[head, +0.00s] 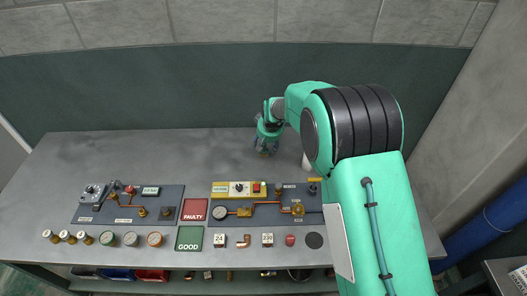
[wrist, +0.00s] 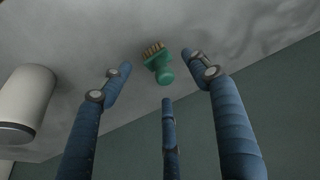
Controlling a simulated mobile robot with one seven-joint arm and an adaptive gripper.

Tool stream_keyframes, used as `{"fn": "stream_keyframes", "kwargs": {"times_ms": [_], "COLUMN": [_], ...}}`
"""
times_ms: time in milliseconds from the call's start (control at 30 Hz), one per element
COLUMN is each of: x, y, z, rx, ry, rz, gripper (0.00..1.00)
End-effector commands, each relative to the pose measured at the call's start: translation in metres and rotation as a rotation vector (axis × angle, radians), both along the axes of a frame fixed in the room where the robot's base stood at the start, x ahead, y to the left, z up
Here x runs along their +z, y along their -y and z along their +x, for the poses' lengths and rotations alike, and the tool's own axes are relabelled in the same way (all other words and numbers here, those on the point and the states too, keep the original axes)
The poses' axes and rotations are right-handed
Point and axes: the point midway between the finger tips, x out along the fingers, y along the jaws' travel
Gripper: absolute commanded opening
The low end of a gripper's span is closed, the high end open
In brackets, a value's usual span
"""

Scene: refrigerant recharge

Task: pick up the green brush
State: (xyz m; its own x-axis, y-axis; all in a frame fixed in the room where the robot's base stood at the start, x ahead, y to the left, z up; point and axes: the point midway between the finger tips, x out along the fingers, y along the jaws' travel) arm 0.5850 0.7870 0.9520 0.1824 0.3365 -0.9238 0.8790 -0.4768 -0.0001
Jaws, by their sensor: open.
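The green brush (wrist: 162,71) with tan bristles lies on the grey bench in the wrist view, beyond my fingertips and roughly centred between them. My gripper (wrist: 158,66) is open, with blue fingers spread on both sides and a third finger below. Nothing is held, and no finger visibly touches the brush. In the head view my gripper (head: 267,146) points down over the back middle of the bench. There the brush is mostly hidden by my gripper and cannot be made out clearly.
A white cylinder (wrist: 26,98) stands left of my fingers in the wrist view. In front on the bench (head: 90,160) are two dark fixture panels (head: 128,204), a red FAULTY tray (head: 194,209), a green GOOD tray (head: 189,238) and several small parts. The bench's back left is clear.

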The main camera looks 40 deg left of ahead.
Motion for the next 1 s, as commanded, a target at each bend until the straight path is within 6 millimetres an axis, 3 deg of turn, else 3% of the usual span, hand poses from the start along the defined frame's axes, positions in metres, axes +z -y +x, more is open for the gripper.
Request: {"fn": "stream_keyframes", "kwargs": {"times_ms": [267,733,1000], "x": [-0.004,-0.043,-0.048], "y": [-0.001,-0.014,-0.016], "z": [0.001,0.009,0.01], "rx": [0.0,0.0,0.0], "ry": [0.0,0.0,0.0], "rz": [-0.001,0.0,0.0], "gripper": [0.61,0.61,0.61]}}
